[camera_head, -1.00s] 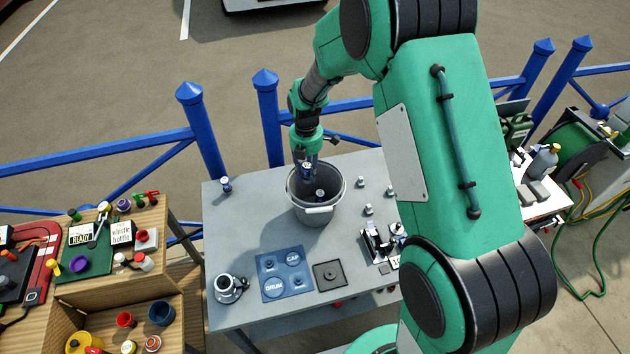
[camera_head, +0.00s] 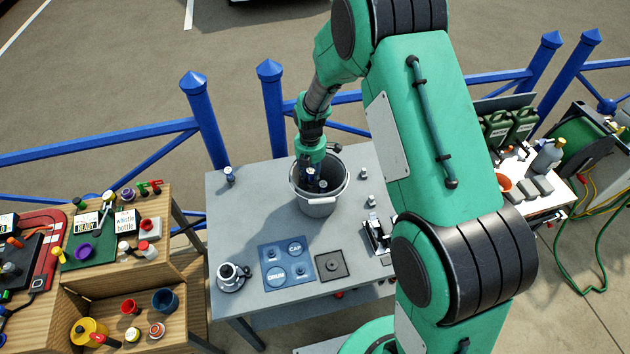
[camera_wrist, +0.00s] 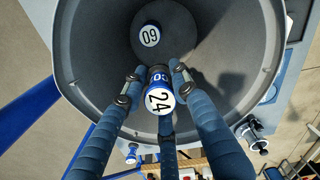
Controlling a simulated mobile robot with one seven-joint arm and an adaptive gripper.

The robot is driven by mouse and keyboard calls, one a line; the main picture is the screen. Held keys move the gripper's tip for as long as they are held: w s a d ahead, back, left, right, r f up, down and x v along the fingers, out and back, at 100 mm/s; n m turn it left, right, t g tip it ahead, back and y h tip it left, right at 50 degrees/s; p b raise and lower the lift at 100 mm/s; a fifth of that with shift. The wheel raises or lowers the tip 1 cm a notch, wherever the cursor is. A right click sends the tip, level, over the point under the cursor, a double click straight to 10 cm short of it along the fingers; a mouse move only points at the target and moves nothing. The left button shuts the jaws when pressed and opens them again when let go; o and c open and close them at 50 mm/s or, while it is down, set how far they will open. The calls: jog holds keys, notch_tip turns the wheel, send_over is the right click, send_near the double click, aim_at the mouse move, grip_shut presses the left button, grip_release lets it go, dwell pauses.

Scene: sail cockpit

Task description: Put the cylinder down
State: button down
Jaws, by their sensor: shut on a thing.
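My gripper (camera_head: 313,172) is shut on a blue cylinder with a white end marked 24. In the wrist view the cylinder (camera_wrist: 160,97) sits between the fingers, over the inside of the grey bucket (camera_wrist: 262,62). In the head view the bucket (camera_head: 318,208) stands on the grey table, and my fingers reach down into its mouth. A second cylinder (camera_wrist: 149,35) stands on the bucket floor, its white end up; its number reads 60 or 09. I cannot tell whether the held cylinder touches the bottom or wall.
Another blue and white cylinder (camera_head: 229,175) stands at the table's back left. A blue mat (camera_head: 287,262) marked DRUM and CAP and a dark square plate (camera_head: 331,264) lie in front of the bucket. Small silver parts (camera_head: 364,174) stand to its right. Blue railings (camera_head: 205,120) run behind.

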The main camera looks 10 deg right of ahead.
aim_at(311, 187)
jog(key=shift+f, duration=2.85)
jog(key=shift+f, duration=0.1)
jog(key=shift+f, duration=1.75)
jog(key=shift+f, duration=0.15)
jog(key=c, duration=1.4)
grip_release()
jog(key=shift+o, duration=0.2)
notch_tip(311, 187, up, 12)
jog(key=shift+r, duration=0.15)
